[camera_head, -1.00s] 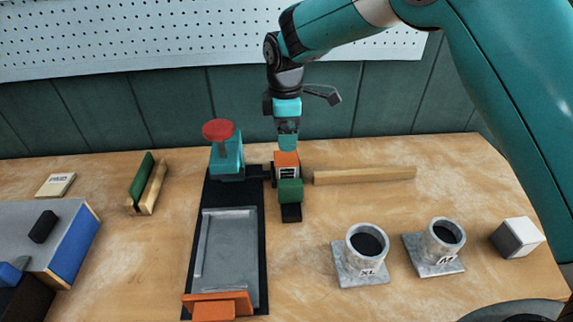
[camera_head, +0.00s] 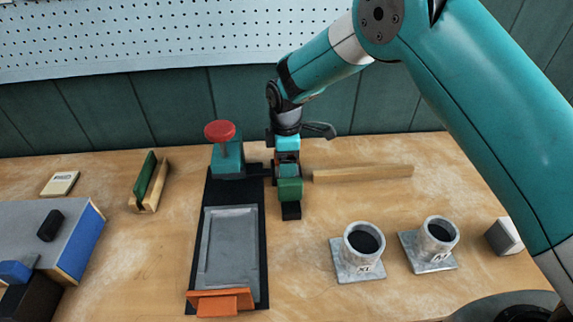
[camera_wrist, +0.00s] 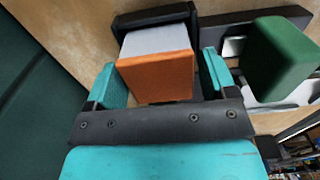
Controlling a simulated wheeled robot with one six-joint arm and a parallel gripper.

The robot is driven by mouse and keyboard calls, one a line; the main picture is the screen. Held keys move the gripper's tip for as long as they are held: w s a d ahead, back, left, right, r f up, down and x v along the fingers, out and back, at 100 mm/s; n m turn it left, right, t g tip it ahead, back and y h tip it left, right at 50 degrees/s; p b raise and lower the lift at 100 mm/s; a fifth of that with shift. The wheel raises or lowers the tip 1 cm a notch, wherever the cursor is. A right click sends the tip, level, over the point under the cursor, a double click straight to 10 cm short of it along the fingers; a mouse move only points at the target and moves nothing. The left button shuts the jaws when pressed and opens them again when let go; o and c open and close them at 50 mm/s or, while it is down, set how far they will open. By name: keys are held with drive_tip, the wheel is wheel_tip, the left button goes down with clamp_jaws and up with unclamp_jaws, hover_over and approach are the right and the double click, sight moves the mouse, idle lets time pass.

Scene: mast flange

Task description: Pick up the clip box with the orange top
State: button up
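The clip box with the orange top (camera_wrist: 156,76) has pale grey sides and sits in a black holder (camera_wrist: 150,16), seen in the wrist view. My gripper (camera_wrist: 163,72) is over it, with one teal finger on each side of the box. The fingers look open, and a narrow gap shows beside the right finger; contact on the left side is unclear. In the head view my gripper (camera_head: 287,160) has come down over the box's place and hides most of it.
A green block (camera_head: 290,189) stands just in front of my gripper. The red-topped teal clamp (camera_head: 226,150) is close on the left, and a wooden bar (camera_head: 363,173) lies to the right. Two grey sockets (camera_head: 364,245) (camera_head: 438,240) stand at front right.

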drive_tip(key=c, duration=0.7)
drive_tip(key=shift+c, duration=0.2)
drive_tip(key=shift+r, duration=0.2)
